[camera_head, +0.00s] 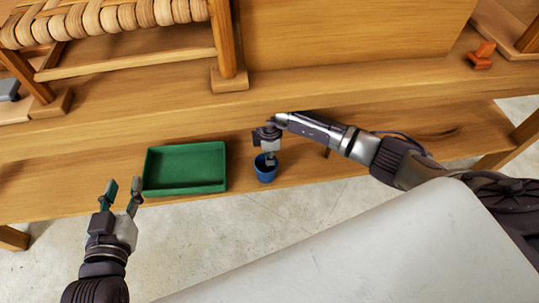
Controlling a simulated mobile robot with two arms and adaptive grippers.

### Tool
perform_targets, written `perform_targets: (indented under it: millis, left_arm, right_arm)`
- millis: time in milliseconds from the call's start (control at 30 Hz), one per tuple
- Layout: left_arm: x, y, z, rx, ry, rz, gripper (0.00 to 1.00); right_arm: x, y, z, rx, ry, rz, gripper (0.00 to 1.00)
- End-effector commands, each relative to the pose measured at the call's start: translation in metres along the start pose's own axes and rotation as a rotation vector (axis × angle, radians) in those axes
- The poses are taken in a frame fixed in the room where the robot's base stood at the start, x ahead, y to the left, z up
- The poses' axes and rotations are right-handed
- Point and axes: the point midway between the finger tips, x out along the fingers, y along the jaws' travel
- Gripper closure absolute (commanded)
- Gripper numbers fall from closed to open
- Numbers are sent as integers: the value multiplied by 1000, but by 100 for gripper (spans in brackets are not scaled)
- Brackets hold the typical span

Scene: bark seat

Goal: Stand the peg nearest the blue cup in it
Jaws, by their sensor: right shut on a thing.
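The blue cup (265,174) stands on the lower wooden shelf near its front edge, just right of the green tray. My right gripper (271,160) points down at the cup's mouth, with its fingertips at or just inside the rim. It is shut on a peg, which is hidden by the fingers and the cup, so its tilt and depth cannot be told. A small dark upright piece (327,153) shows behind my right forearm; I cannot tell if it is another peg. My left gripper (122,190) is open and empty, in front of the shelf at the left.
A green tray (186,188) lies left of the cup and looks empty. A wooden frame with woven wrapping (110,17) stands on the upper level at the back left. An orange clamp-like piece (482,55) sits at the far right. The shelf right of the cup is mostly clear.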

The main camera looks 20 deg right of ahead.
Motion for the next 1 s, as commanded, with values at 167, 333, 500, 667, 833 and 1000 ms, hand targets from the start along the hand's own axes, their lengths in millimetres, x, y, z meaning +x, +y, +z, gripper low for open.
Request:
perform_targets:
  millis: [167,333,500,667,833,1000]
  left_arm:
    - [2,2,-13,-1,80,5,60]
    - [2,4,-27,-2,158,10,60]
    - [1,6,-40,-4,237,15,60]
    - [-1,8,-52,-5,310,19,60]
    - [-4,10,-66,-7,393,23,60]
    - [-9,12,-78,-9,475,28,60]
  right_arm:
    - [4,0,0,0,0,0,98]
    - [7,0,0,0,0,0,98]
    - [10,0,0,0,0,0,98]
    - [13,0,0,0,0,0,98]
    - [16,0,0,0,0,0,98]
    - [20,0,0,0,0,0,98]
